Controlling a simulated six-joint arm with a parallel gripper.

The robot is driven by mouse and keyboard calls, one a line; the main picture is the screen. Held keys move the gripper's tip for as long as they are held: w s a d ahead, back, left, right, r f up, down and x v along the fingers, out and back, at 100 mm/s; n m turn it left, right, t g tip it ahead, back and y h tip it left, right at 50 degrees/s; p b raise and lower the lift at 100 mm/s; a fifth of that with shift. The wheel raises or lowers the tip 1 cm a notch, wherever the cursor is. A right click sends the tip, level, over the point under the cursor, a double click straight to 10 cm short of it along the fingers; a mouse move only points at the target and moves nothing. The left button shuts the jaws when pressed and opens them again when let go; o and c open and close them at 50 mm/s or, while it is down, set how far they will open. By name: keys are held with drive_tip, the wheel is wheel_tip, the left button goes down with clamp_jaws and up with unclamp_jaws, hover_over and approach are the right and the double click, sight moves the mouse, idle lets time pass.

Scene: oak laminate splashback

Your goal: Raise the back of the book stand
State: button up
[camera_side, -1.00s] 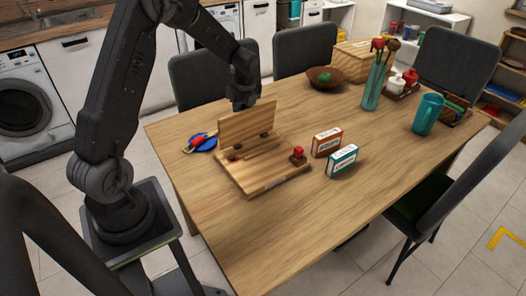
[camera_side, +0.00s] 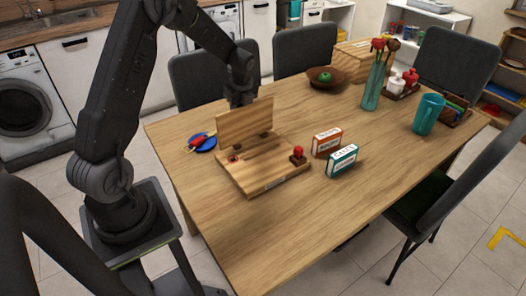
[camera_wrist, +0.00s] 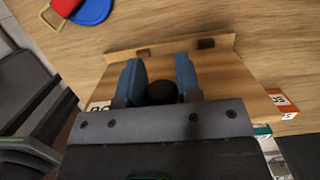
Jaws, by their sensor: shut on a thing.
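The wooden book stand has a flat base (camera_side: 270,178) on the table and a back panel (camera_side: 244,124) standing up steeply from it, joined by dark hinges. In the wrist view the panel (camera_wrist: 225,72) fills the middle. My gripper (camera_side: 240,100) is at the panel's top edge on its far side. In the wrist view its blue fingers (camera_wrist: 160,82) are shut around a dark round knob (camera_wrist: 162,92) on the panel. The knob is hidden in the side view.
An orange box (camera_side: 327,142) and a teal box (camera_side: 341,161) stand just right of the stand. A blue disc (camera_side: 205,143) with a red item lies to its left. A bowl (camera_side: 325,78), glass vase (camera_side: 373,88) and teal mug (camera_side: 428,114) are farther off. The front table is clear.

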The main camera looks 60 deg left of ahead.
drive_tip(key=shift+a+f, duration=0.1)
drive_tip(key=shift+a+f, duration=0.15)
drive_tip(key=shift+a, duration=0.4)
drive_tip(key=shift+a+f, duration=0.15)
drive_tip(key=shift+a, duration=0.35)
drive_tip(key=o, duration=1.5)
drive_tip(key=shift+o, duration=0.2)
drive_tip(key=shift+r, duration=0.1)
wheel_tip(320, 180, up, 9)
drive_tip(key=a, duration=0.1)
idle(0.6)
